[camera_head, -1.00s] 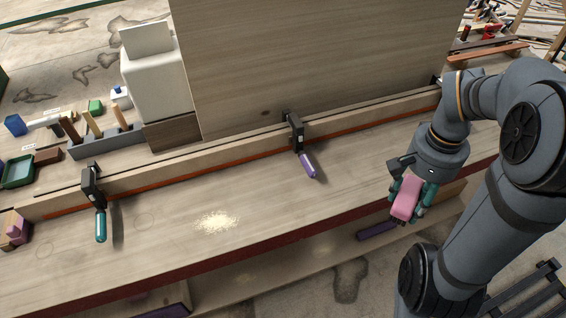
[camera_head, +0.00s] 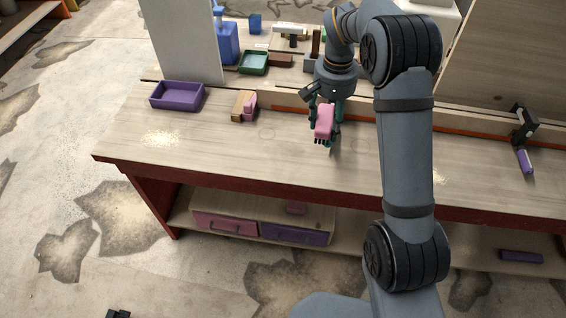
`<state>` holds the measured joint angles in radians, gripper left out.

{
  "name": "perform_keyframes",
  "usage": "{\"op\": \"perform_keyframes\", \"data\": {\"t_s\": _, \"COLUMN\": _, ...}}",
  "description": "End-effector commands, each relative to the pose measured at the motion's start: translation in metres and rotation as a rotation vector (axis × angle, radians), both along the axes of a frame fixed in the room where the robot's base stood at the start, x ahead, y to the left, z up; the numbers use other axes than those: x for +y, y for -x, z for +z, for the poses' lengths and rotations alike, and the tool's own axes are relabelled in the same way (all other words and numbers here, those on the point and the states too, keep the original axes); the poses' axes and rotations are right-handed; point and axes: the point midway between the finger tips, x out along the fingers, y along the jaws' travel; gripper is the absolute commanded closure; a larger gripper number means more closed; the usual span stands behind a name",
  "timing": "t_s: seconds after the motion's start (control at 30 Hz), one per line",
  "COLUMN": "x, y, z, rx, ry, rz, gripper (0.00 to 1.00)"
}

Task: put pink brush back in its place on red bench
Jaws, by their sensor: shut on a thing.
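My gripper (camera_head: 325,118) is shut on the pink brush (camera_head: 323,121). It holds the brush above the wooden top of the red bench (camera_head: 215,140), bristles pointing down. I cannot tell how far the bristles are above the top. To the left, a tan wooden block with a pink part (camera_head: 244,106) sits on the bench top. A purple tray (camera_head: 177,95) stands further left on the bench, near the back edge.
A white panel (camera_head: 180,35) stands behind the tray. A green tray (camera_head: 254,62) and a blue container (camera_head: 227,45) are behind the bench's back rail. A clamp with a purple handle (camera_head: 523,158) is at right. Drawers (camera_head: 225,222) sit below. The bench's front left is clear except for pale dust (camera_head: 161,138).

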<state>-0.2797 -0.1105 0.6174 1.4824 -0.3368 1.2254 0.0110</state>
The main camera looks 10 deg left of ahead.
Motion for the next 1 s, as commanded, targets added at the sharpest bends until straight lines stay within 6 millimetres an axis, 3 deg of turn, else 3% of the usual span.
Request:
{"op": "perform_keyframes", "data": {"t_s": 0.17, "x": 0.030, "y": -0.001, "z": -0.016, "rx": 0.001, "ry": 0.000, "rz": 0.032, "gripper": 0.76}}
{"op": "perform_keyframes", "data": {"t_s": 0.6, "x": 0.112, "y": 0.040, "z": -0.070, "rx": 0.001, "ry": 0.001, "rz": 0.032, "gripper": 0.76}}
{"op": "perform_keyframes", "data": {"t_s": 0.83, "x": 0.125, "y": 0.046, "z": -0.083, "rx": 0.000, "ry": 0.000, "rz": 0.027, "gripper": 0.76}}
{"op": "perform_keyframes", "data": {"t_s": 1.0, "x": 0.125, "y": 0.047, "z": -0.107, "rx": 0.003, "ry": 0.002, "rz": 0.029, "gripper": 0.76}}
